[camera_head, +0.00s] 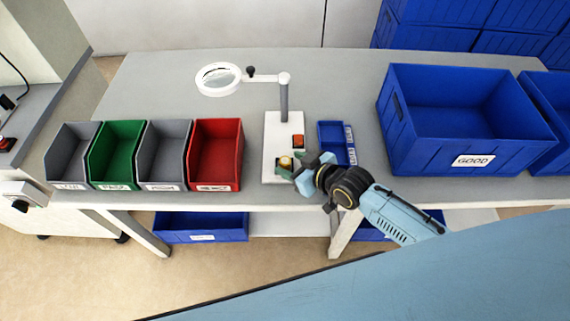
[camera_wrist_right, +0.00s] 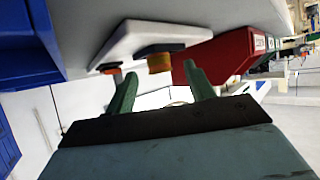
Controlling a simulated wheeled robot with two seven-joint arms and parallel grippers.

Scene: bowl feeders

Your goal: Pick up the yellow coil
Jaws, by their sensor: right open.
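The yellow coil (camera_head: 286,162) sits at the front of the white stand base on the table. In the right wrist view the yellow coil (camera_wrist_right: 159,63) shows just beyond the fingertips, roughly between them. My right gripper (camera_head: 289,172) has come in from the right and is at the coil's front right side. Its green fingers (camera_wrist_right: 160,73) are spread, with nothing held between them. In the head view the fingers partly cover the area around the coil, and I cannot tell whether they touch it. My left gripper is not in view.
A magnifier lamp (camera_head: 219,79) stands on the white base, with a red button (camera_head: 298,141). A small blue tray (camera_head: 331,132) is close on the right. A red bin (camera_head: 216,154) and other bins stand left. A large blue crate (camera_head: 462,110) is at right.

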